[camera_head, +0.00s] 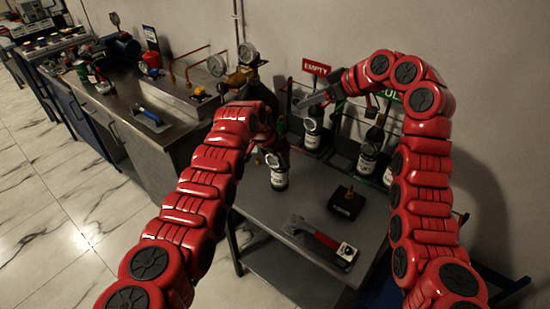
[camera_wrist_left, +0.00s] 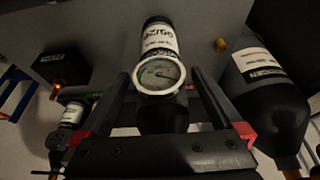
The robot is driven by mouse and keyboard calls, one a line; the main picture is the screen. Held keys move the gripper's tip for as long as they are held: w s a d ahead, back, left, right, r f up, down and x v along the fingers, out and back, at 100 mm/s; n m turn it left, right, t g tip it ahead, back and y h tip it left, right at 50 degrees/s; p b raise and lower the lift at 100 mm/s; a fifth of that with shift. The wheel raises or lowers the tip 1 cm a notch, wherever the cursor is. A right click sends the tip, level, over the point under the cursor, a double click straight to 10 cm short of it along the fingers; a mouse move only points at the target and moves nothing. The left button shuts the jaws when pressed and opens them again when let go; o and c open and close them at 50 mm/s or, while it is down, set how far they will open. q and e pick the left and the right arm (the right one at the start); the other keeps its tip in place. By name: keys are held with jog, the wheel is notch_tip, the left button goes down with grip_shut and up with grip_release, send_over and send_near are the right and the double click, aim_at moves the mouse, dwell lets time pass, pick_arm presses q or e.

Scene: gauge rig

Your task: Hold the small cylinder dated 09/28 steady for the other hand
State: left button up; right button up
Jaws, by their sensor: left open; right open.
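The small dark cylinder (camera_head: 279,180) with a white label stands upright on the grey table in the head view. In the left wrist view, the cylinder (camera_wrist_left: 160,37) has a label reading 09/28, upside down, and a round white-faced gauge (camera_wrist_left: 160,75) on top. My left gripper (camera_wrist_left: 163,95) is open, with one finger on each side of the gauge and neck; I cannot tell whether they touch. In the head view my left gripper (camera_head: 268,143) is partly hidden by its own arm, just above the cylinder. My right gripper (camera_head: 308,103) is open and empty, higher and to the right.
Other labelled cylinders (camera_head: 312,138) stand behind, below a red EMPTY sign (camera_head: 316,67). A larger cylinder (camera_wrist_left: 275,110) is close at right in the wrist view.

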dwell(0.3)
pick_arm(q)
grip_shut()
dwell(1.0)
dwell(0.7)
